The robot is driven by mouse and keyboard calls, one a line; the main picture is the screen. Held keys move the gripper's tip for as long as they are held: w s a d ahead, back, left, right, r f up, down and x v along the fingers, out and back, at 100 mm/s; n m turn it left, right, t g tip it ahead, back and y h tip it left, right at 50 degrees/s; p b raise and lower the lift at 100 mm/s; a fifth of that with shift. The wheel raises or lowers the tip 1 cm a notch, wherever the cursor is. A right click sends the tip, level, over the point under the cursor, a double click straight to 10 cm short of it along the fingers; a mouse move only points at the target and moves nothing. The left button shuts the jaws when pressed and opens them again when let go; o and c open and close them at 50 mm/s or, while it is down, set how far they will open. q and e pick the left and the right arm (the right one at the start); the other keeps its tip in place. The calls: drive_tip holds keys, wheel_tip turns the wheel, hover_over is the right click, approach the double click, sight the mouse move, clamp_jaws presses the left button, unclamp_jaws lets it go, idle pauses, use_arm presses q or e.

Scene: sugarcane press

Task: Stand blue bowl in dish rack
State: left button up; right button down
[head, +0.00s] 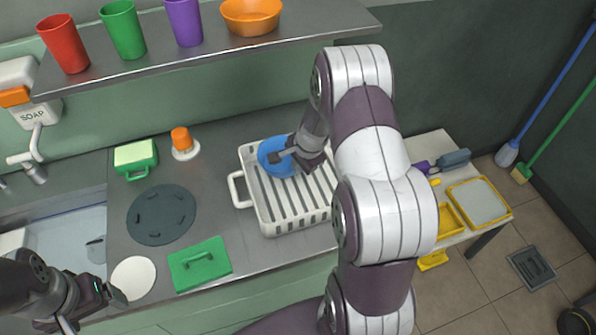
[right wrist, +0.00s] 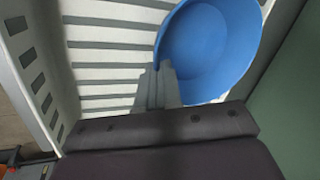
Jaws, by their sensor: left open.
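The blue bowl (head: 271,157) is at the back left of the white dish rack (head: 268,228), within its outline in the head view. Its inside also shows in the right wrist view (right wrist: 212,45), with the rack's slats beside and beneath it. My right gripper (head: 289,154) is over the rack. In the right wrist view its fingers (right wrist: 157,86) are close together on the bowl's rim. The bowl looks tilted; whether it rests on the slats I cannot tell. My left gripper (head: 112,294) is open and empty at the lower left, near a white disc.
A shelf (head: 210,60) with cups and an orange bowl (head: 251,16) runs above the counter. A dark round mat (head: 162,214), a green board (head: 200,264), a green box (head: 136,157) and an orange-topped item (head: 182,142) lie left of the rack. A side table (head: 425,147) stands right.

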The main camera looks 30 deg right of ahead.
drive_tip(key=f, duration=0.2)
drive_tip(key=f+b, duration=0.1)
drive_tip(key=shift+s+f, duration=0.2)
drive_tip(key=shift+f, duration=0.15)
use_arm(q)
drive_tip(key=shift+s+f, duration=0.25)
drive_tip(key=shift+f, duration=0.1)
use_arm(e)
drive_tip(key=shift+w+f, duration=0.1)
drive_tip(key=shift+w, duration=0.05)
drive_tip(key=shift+f, duration=0.2)
use_arm(q)
drive_tip(key=shift+f, duration=0.1)
use_arm(e)
drive_tip(key=c, duration=1.3)
unclamp_jaws()
drive_tip(key=shift+r, duration=0.1)
